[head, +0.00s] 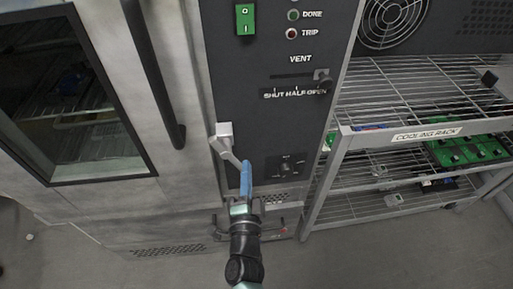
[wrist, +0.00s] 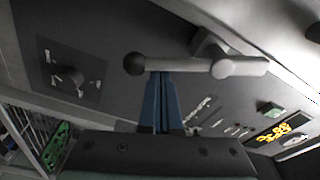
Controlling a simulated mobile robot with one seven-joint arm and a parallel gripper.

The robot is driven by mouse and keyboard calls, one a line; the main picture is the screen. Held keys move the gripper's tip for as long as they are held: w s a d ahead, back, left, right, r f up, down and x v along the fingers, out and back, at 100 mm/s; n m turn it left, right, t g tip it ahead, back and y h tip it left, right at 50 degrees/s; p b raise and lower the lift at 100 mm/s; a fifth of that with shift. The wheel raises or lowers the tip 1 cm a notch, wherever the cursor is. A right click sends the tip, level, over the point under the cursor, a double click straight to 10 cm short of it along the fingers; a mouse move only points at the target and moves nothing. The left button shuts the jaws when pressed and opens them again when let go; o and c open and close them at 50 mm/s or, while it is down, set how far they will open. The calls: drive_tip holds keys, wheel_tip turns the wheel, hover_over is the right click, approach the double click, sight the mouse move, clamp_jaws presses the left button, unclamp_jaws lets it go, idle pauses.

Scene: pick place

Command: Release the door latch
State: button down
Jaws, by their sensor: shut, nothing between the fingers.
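The door latch (head: 226,143) is a grey lever on a pale block, at the right edge of the oven door (head: 182,160). In the head view the lever slants down and right toward my fingers. In the wrist view the latch (wrist: 195,66) is a grey bar with a dark ball (wrist: 135,64) at its left end. My gripper (head: 246,166) has blue fingers, shut together with nothing between them. In the wrist view the fingertips (wrist: 160,76) are right at the bar's lower edge, near the ball; I cannot tell whether they touch. The door appears closed.
A dark control panel (head: 257,120) with a green switch (head: 245,19), a vent slider (head: 322,76) and a knob (head: 285,168) is right of the latch. A long dark door handle (head: 155,75) is to the left. A wire cooling rack (head: 400,133) stands at the right.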

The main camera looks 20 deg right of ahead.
drive_tip(key=shift+w+a+f+m+g+p, duration=0.1)
drive_tip(key=shift+w+a+f+m+p, duration=0.1)
drive_tip(key=shift+a+m, duration=0.4)
drive_tip(key=shift+w+a+f+m+g+p, duration=0.15)
drive_tip(key=shift+a+m, duration=0.1)
drive_tip(key=shift+m, duration=0.6)
drive_tip(key=shift+w+a+f+m+g+p, duration=0.1)
drive_tip(key=shift+a+f+m, duration=0.1)
drive_tip(key=shift+a+m, duration=0.4)
drive_tip(key=shift+d+m, duration=0.1)
drive_tip(key=shift+m, duration=0.15)
drive_tip(key=shift+d, duration=0.1)
